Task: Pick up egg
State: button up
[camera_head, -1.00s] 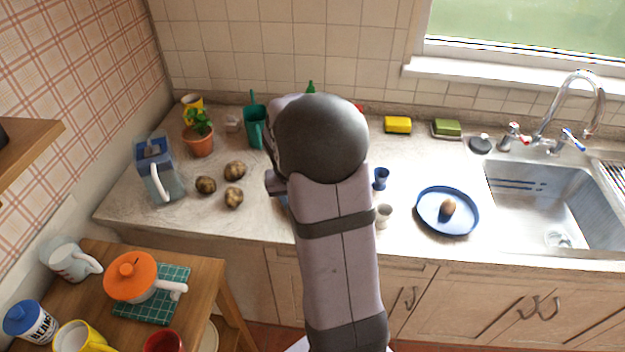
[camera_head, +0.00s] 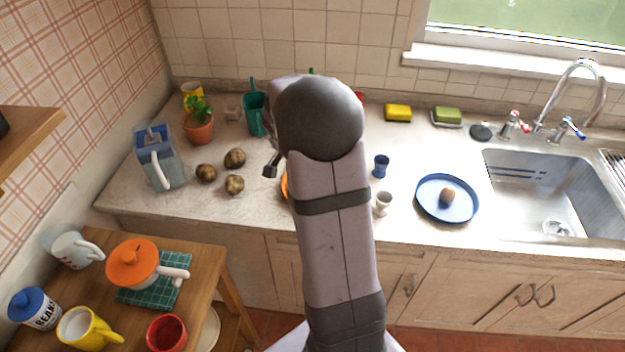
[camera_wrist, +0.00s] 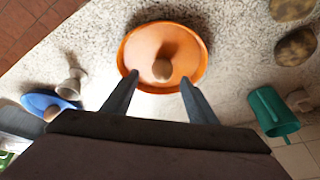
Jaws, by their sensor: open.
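A smooth tan, egg-shaped object (camera_wrist: 162,70) rests on an orange plate (camera_wrist: 136,50) in the wrist view. My gripper (camera_wrist: 159,78) is open, its two fingers reaching over the plate's near edge, one on each side of the egg-shaped object. The fingers appear apart from it; the height gap is unclear. In the head view my arm hides that object, and only a sliver of the orange plate (camera_head: 285,186) shows. Another brown, egg-shaped object (camera_head: 448,195) lies on a blue plate (camera_head: 430,211) at the right.
A white egg cup (camera_head: 383,203) and a blue egg cup (camera_head: 381,166) stand between my arm and the blue plate. The sink (camera_head: 535,190) is at the far right.

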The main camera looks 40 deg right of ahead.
jog(key=shift+w+p+x, duration=0.2)
jog(key=shift+p+x, duration=1.05)
jog(key=shift+x, duration=1.6)
jog(key=shift+a, duration=0.1)
jog(key=c, duration=0.8)
